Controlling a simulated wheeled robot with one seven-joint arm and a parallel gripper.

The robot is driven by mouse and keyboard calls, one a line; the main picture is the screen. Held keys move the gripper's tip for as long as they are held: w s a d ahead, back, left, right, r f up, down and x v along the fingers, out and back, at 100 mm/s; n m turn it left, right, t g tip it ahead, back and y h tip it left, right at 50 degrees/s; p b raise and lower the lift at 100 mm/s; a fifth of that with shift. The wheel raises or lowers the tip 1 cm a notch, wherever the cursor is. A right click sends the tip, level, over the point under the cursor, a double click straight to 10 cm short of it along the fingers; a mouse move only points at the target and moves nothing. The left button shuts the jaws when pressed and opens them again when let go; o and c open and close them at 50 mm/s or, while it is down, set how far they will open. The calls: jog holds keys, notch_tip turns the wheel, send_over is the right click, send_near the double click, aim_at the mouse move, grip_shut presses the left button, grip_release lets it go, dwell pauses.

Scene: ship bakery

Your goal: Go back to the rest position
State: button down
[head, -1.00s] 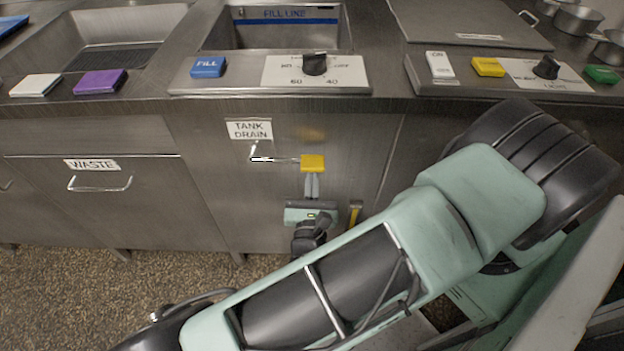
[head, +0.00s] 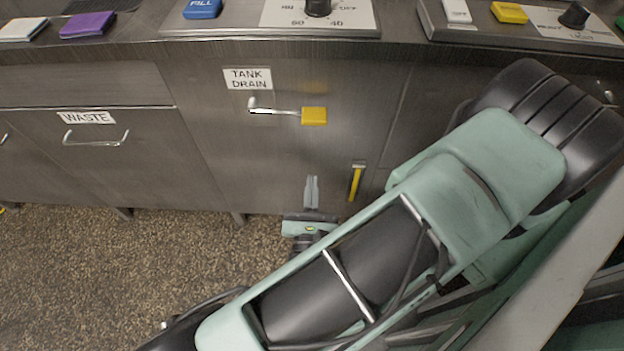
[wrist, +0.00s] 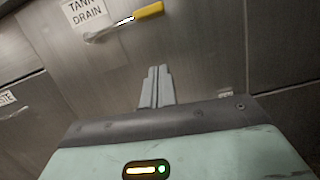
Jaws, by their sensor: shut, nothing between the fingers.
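My gripper (head: 311,192) is shut and empty. It stands in front of the steel cabinet, below the tank drain lever, with a clear gap between the fingertips and the lever. In the wrist view my gripper (wrist: 157,88) also shows its fingers together. The tank drain lever is a metal rod with a yellow grip (head: 314,116), lying level and pointing right under the TANK DRAIN label (head: 248,78). The yellow grip (wrist: 149,10) also shows at the top of the wrist view. My arm covers the lower right of the head view.
A yellow upright handle (head: 356,182) is on the cabinet right of my gripper. The waste drawer (head: 95,155) is shut at left. Speckled floor (head: 110,270) is open at left.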

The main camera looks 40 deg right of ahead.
dwell(0.4)
jog(key=s+a+r+m+g+y+p, duration=0.1)
jog(key=s+a+r+m+g+p, duration=0.2)
jog(key=r+m+g, duration=0.5)
jog(key=s+a+r+m+g+y+p, duration=0.1)
jog(key=s+r+m+g+p, duration=0.3)
jog(key=r+g, duration=0.55)
jog(key=a+r+m+y+p, duration=0.1)
jog(key=r+m+y, duration=0.3)
jog(key=r, duration=0.6)
jog(key=a+r+m+t+y+p, duration=0.1)
jog(key=a+r+m+y+p, duration=0.1)
jog(key=r+y, duration=0.5)
notch_tip(320, 180, up, 4)
jog(key=shift+w+f+m+p, duration=0.25)
jog(key=shift+w+m+p, duration=0.15)
jog(key=shift+m+p, duration=0.5)
